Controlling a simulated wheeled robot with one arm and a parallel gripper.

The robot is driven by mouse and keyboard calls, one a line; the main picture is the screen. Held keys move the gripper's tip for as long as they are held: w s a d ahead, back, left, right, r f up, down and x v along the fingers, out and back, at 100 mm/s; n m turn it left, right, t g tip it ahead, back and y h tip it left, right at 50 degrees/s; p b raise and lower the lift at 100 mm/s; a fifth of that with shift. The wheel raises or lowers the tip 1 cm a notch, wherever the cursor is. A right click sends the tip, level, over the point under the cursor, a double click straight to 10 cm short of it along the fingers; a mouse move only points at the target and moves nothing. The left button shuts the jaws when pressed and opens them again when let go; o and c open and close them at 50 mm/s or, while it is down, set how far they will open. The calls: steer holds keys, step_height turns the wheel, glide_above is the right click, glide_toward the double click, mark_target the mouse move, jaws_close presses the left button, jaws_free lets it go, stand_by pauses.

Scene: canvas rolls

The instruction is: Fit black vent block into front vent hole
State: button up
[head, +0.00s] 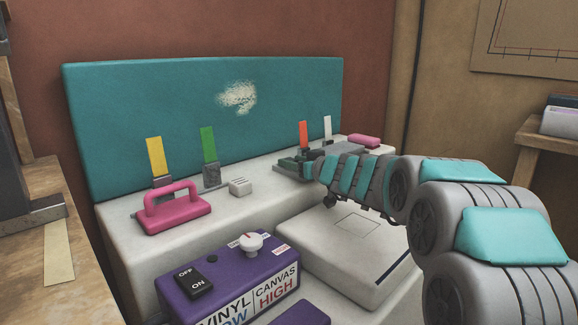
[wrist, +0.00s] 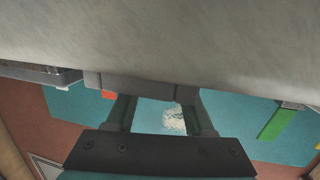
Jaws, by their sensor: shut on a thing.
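My gripper (head: 296,163) reaches in from the right, low over the white machine's upper ledge near the orange strip. In the wrist view its two dark fingers (wrist: 161,112) are shut on a dark grey bar-like piece (wrist: 150,87), which I take to be the vent block. The piece is close to a pale surface that fills the top of that view; I cannot tell whether they touch. In the head view the piece is mostly hidden by the gripper. I cannot make out the front vent hole in either view.
A teal padded panel (head: 150,115) stands behind the ledge. Yellow (head: 156,157), green (head: 208,144), orange (head: 303,134) and white (head: 327,128) strips stand upright. A pink handle (head: 172,207), small white ribbed block (head: 240,187) and purple switch box (head: 225,280) lie left of my arm.

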jaws_close()
steer(key=shift+r, duration=0.1)
